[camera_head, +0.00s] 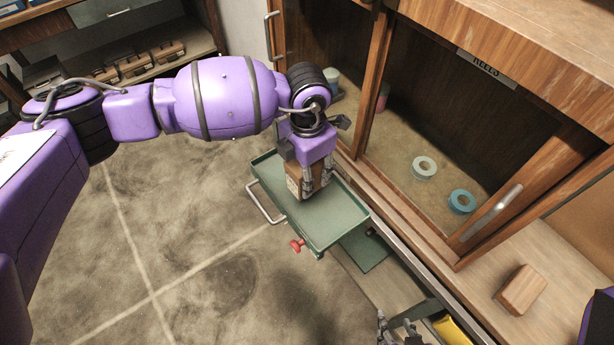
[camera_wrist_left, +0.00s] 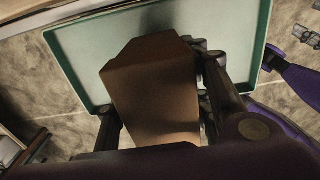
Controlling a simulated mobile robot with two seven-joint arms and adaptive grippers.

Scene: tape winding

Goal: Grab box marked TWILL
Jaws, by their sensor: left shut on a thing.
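My left gripper (camera_head: 310,186) is shut on a brown box (camera_head: 294,187) over the green tray (camera_head: 325,222). The box has a pale label on one side, too small to read, so I cannot tell whether it says TWILL. In the left wrist view the box (camera_wrist_left: 150,85) sits between the fingers of the left gripper (camera_wrist_left: 157,100), above the tray's pale surface (camera_wrist_left: 90,60). I cannot tell if the box touches the tray. Part of what looks like my right gripper (camera_head: 397,330) shows at the bottom edge, mostly cut off.
A wooden cabinet with a REELS sign (camera_head: 486,63) stands at the right, holding a white reel (camera_head: 424,168) and a teal reel (camera_head: 461,201). A wooden block (camera_head: 521,289) lies on the counter. Several boxes (camera_head: 135,66) sit on the back-left shelf.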

